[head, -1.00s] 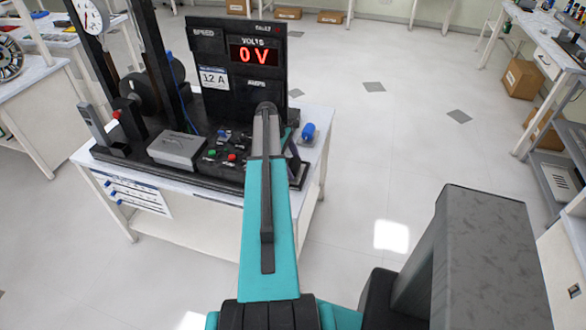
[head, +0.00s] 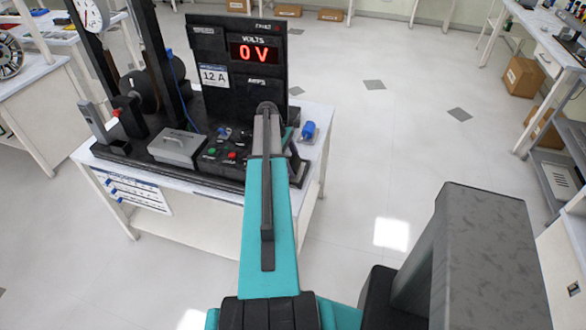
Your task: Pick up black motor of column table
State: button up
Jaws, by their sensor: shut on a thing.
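The column table (head: 225,198) stands at left centre with a black rig on it. A dark round body (head: 137,92) sits between the black columns at the rig's left; I cannot tell whether it is the black motor. No other part of the rig is clearly a motor. My arm reaches forward over the table's front right side. Its far end hides what lies behind it, including my gripper and anything in it. Small dark and teal parts show just right of the arm's end, too hidden to make out.
A display panel (head: 238,55) reading 0 V stands at the back of the rig. A grey box (head: 178,148) and a control panel with coloured buttons (head: 225,150) sit in front. A blue cylinder (head: 307,132) stands near the right edge. The floor to the right is open.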

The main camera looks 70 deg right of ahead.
aim_at(295, 161)
jog(key=shift+r, duration=0.2)
jog(key=shift+r+b, duration=0.6)
jog(key=shift+r, duration=0.15)
jog(key=shift+r+b, duration=0.45)
jog(key=shift+r, duration=0.4)
jog(key=s+a+b, duration=0.2)
jog(key=a, duration=0.5)
jog(key=s+a+r+b, duration=0.1)
jog(key=s+a+b, duration=0.1)
jog(key=a, duration=0.6)
jog(key=shift+a+r, duration=0.2)
jog(key=shift+r, duration=0.05)
jog(key=shift+s, duration=0.1)
